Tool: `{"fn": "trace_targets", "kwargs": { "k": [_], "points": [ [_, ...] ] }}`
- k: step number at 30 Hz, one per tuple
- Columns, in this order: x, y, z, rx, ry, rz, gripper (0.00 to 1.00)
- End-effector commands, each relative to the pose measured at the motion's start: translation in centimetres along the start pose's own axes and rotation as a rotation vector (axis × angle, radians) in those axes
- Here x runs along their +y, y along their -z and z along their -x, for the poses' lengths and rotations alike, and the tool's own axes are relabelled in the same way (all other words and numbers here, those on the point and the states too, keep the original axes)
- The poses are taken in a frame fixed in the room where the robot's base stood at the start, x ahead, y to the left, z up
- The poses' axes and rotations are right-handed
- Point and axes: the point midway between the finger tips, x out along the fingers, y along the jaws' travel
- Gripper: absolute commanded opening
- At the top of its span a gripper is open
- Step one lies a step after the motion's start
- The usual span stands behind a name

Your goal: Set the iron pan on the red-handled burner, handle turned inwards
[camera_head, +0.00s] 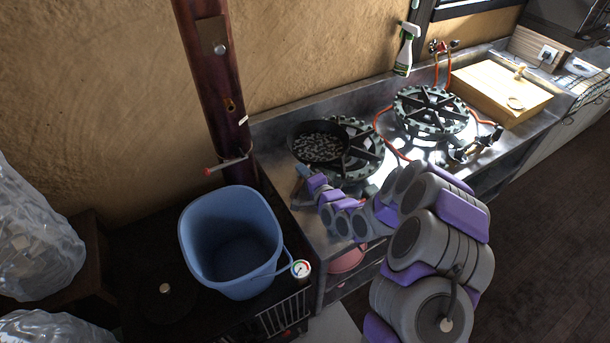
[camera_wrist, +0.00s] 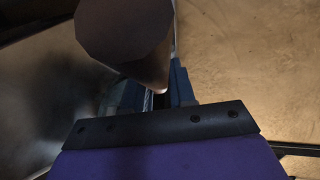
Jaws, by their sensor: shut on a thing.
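The black iron pan (camera_head: 319,146), with a speckled grey inside, is at the left end of the steel counter, overlapping the left side of the near-left burner (camera_head: 366,152). I cannot tell whether it rests there or is held just above. My gripper (camera_head: 303,173) is at the pan's near-left side, shut on what looks like its handle, mostly hidden by the fingers. In the wrist view, a dark tapered piece (camera_wrist: 125,38) lies at my blue fingers (camera_wrist: 160,98). A second burner (camera_head: 430,108) stands farther right. I cannot make out which burner has the red handle.
A blue bucket (camera_head: 232,240) stands left of the counter, beside a dark post (camera_head: 213,75). An orange hose (camera_head: 384,137) runs by the burners. A wooden board (camera_head: 500,92) lies at the right. A spray bottle (camera_head: 406,50) is by the wall.

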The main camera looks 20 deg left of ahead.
Motion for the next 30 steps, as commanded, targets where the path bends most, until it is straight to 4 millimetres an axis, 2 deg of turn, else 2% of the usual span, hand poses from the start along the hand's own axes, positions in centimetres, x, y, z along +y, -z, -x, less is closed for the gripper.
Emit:
{"fn": "trace_targets", "kwargs": {
  "k": [9, 18, 19, 26, 30],
  "points": [
    [-0.3, 0.8, 0.8, 0.001, 0.014, -0.006, 0.00],
    [0.6, 0.2, 0.0, 0.001, 0.009, 0.001, 0.00],
    [0.5, 0.2, 0.0, 0.001, 0.008, 0.000, 0.28],
    [0.6, 0.2, 0.1, 0.001, 0.006, -0.002, 0.50],
    [0.6, 0.5, 0.3, 0.000, 0.008, -0.005, 0.51]
  ]
}}
